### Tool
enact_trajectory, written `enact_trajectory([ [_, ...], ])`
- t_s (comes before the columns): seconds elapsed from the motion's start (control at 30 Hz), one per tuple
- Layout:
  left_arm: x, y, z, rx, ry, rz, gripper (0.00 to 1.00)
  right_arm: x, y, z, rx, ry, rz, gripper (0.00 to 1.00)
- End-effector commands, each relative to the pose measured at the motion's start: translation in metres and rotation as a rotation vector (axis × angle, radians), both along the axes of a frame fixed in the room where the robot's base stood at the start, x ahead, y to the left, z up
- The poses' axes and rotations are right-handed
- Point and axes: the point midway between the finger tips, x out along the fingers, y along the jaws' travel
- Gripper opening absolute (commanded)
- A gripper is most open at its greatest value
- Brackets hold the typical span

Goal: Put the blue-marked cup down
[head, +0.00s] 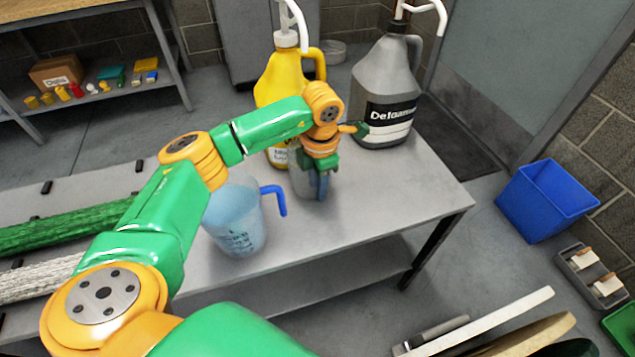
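A small grey cup (302,183) with a blue patch on its right side shows above the metal table (385,205), under my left gripper (322,172). The gripper points down at the cup, its fingers at the cup's right side, and appears shut on it. The wrist hides the cup's upper part. I cannot tell whether its base touches the tabletop. My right gripper is out of view.
A clear jug (236,222) with a blue handle stands left of the cup. A yellow pump jug (283,78) and a grey pump jug (385,85) stand behind. Green rods (65,228) lie left. The table's right front is clear. A blue bin (545,200) is on the floor.

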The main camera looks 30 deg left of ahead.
Motion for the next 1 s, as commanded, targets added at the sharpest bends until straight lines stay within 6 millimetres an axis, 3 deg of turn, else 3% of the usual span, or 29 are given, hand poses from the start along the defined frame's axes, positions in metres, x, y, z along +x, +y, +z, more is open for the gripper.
enact_trajectory([
  [0.17, 0.000, 0.000, 0.012, 0.001, -0.003, 0.000, 0.33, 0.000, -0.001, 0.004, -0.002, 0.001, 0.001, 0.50],
  [0.4, -0.001, -0.005, 0.079, -0.001, -0.005, -0.001, 0.33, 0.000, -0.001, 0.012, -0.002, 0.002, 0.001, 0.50],
  [0.6, -0.003, -0.007, 0.117, 0.000, -0.002, 0.001, 0.33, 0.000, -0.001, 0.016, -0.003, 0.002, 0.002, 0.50],
  [1.0, -0.004, -0.007, 0.123, 0.000, 0.000, 0.000, 0.33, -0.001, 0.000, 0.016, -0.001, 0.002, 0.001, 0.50],
])
